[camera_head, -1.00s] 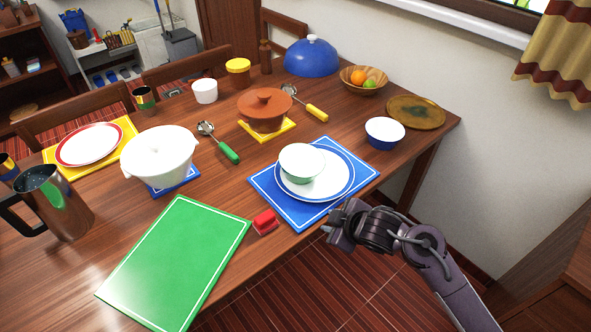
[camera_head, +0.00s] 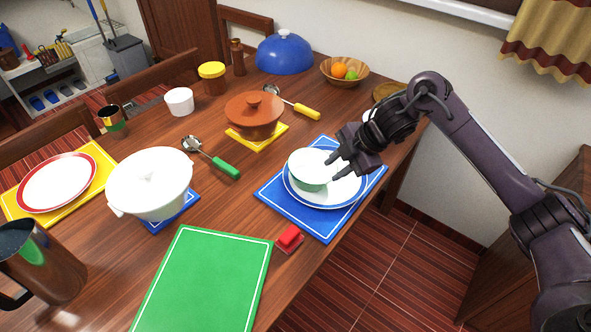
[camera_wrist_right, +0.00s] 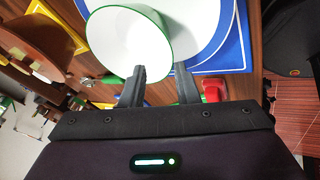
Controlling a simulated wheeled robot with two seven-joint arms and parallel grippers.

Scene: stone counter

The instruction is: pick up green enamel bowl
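The green enamel bowl (camera_head: 308,168) is white inside with a green outside and rim. It sits on a white plate with a blue rim (camera_head: 345,190), on a blue placemat (camera_head: 325,227). My right gripper (camera_head: 333,168) is at the right side of the bowl, above the plate, with its fingers apart. In the right wrist view the bowl (camera_wrist_right: 128,38) lies just ahead of the fingers (camera_wrist_right: 160,75), with the left finger overlapping its rim. I cannot tell whether that finger touches it. My left gripper is not in view.
A red clip-like object (camera_head: 289,238) and a green mat (camera_head: 205,285) lie near the front edge. A fruit bowl (camera_head: 345,72) is farther back.

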